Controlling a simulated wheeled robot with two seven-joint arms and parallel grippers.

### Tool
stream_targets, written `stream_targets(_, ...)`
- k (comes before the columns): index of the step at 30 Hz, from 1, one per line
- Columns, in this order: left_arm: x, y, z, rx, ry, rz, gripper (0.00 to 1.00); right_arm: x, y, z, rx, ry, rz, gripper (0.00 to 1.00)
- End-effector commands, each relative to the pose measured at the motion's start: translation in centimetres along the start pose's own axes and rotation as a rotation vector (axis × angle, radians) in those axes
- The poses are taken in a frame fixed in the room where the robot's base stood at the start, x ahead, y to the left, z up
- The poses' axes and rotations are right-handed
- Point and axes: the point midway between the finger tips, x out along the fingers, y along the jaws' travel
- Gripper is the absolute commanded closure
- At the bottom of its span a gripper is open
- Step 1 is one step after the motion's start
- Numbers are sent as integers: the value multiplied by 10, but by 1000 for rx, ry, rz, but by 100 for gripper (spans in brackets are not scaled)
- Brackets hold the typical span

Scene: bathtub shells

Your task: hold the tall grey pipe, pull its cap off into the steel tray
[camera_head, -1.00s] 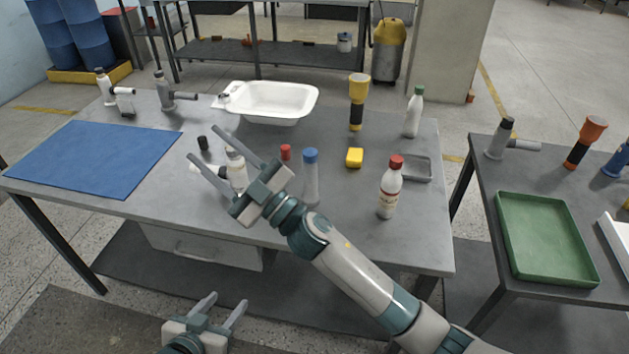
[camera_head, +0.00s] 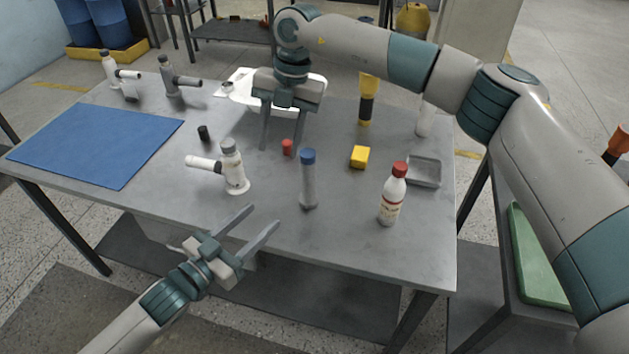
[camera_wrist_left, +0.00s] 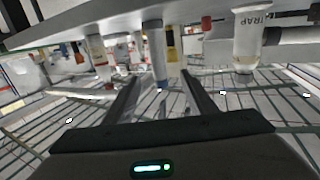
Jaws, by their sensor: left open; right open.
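The tall grey pipe (camera_head: 308,188) stands upright on the front middle of the table, its blue cap (camera_head: 308,156) on top. The steel tray (camera_head: 424,172) lies to its right and looks empty. My left gripper (camera_head: 263,215) is open and empty at the table's front edge, left of the pipe and apart from it. In the left wrist view, which looks upside down, the pipe (camera_wrist_left: 157,52) shows between the open fingers, farther off. My right gripper (camera_head: 282,146) is open, pointing down behind and left of the pipe, its fingers near a small red piece (camera_head: 287,147).
A white trap fitting (camera_head: 232,168) stands left of the pipe. A red-capped bottle (camera_head: 393,195) and a yellow block (camera_head: 360,156) are to its right. A white basin (camera_head: 240,92) is partly hidden by my right gripper. A blue mat (camera_head: 95,145) covers the left side.

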Motion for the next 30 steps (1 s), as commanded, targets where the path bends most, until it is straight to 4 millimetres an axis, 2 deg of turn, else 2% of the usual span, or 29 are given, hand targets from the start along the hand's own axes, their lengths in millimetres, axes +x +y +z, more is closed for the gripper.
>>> stream_targets(1, 1, -1, -2, 2, 9, 10, 49, -14, -12, 12, 29, -42, -56, 55)
stream_targets(3, 1, 0, -6, 2, 21, 22, 49, -26, -26, 23, 62, -82, -114, 55)
stream_targets(7, 2, 0, -9, 4, 32, 33, 49, -40, -39, 33, 97, -120, -170, 55)
stream_targets(22, 4, 0, -10, 3, 34, 34, 49, -43, -41, 34, 102, -125, -178, 55)
stream_targets(30, 26, 1, -11, 3, 35, 34, 49, -42, -41, 34, 102, -125, -177, 55)
